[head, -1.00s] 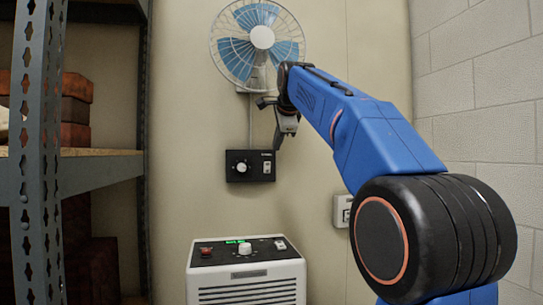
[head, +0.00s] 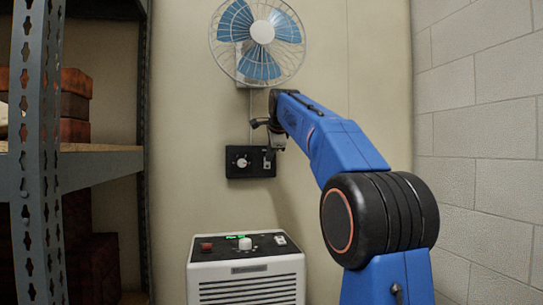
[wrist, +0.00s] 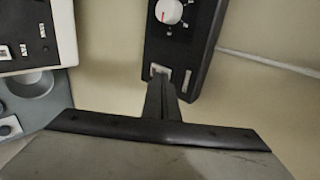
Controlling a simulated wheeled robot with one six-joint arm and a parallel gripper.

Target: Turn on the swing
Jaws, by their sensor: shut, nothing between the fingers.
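A black control box (head: 238,175) is on the wall below the blue-bladed fan (head: 262,33). It has a white dial (head: 242,162) and a small pale rocker switch at its right side. In the wrist view the box (wrist: 190,45) shows the dial (wrist: 168,11) with a red mark, and the rocker (wrist: 160,70). My gripper (wrist: 163,88) is shut and empty, its tips at the rocker, touching or very close; I cannot tell which. The tips partly cover the rocker.
A white appliance (head: 245,280) with a knob, a red button and a green display stands below the box. A metal shelf unit (head: 43,150) with boxes is at left. A block wall (head: 480,140) is at right. A cable (wrist: 265,62) runs along the wall.

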